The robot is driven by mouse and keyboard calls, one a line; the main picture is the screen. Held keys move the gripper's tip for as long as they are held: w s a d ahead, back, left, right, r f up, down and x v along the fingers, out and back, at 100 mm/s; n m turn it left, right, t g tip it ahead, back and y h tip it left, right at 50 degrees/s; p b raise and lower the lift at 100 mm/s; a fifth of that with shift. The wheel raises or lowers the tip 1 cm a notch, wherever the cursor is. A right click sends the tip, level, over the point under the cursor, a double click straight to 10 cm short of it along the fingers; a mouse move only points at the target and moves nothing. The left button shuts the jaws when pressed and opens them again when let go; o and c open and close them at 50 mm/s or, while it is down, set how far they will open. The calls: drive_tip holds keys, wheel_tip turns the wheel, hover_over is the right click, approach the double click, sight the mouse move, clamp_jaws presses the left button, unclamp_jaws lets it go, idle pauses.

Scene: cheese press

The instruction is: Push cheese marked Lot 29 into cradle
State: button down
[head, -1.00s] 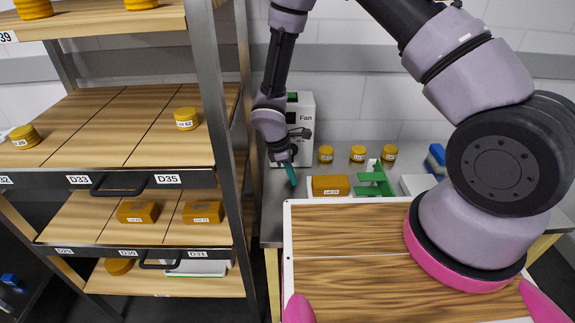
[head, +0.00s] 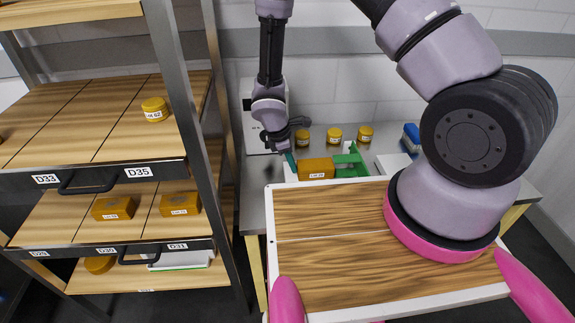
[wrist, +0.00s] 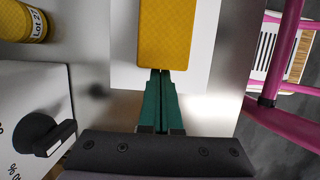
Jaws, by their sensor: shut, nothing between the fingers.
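The orange cheese block (head: 316,166) lies on the bench at the back; its small white label seems to read Lot 29. It also shows at the top of the wrist view (wrist: 168,32). The green cradle (head: 346,161) stands directly right of the cheese in the head view; I cannot tell whether they touch. It is not visible in the wrist view. My gripper (wrist: 160,73) has its teal fingers shut and empty, pointing at the near end of the cheese. The tips are at or touching that end. In the head view my gripper (head: 291,160) is at the cheese's left side.
A white sheet (wrist: 195,75) lies under the cheese. Several round yellow cheeses (head: 334,134) stand behind. The white Fan box (head: 250,110) is behind my gripper. A blue item (head: 411,134) is at the bench's right. A shelf rack (head: 185,130) stands left; my wooden tray is in front.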

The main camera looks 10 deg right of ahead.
sight(322, 163)
drive_tip(key=d, duration=0.9)
drive_tip(key=shift+d, duration=0.1)
drive_tip(key=shift+d, duration=0.1)
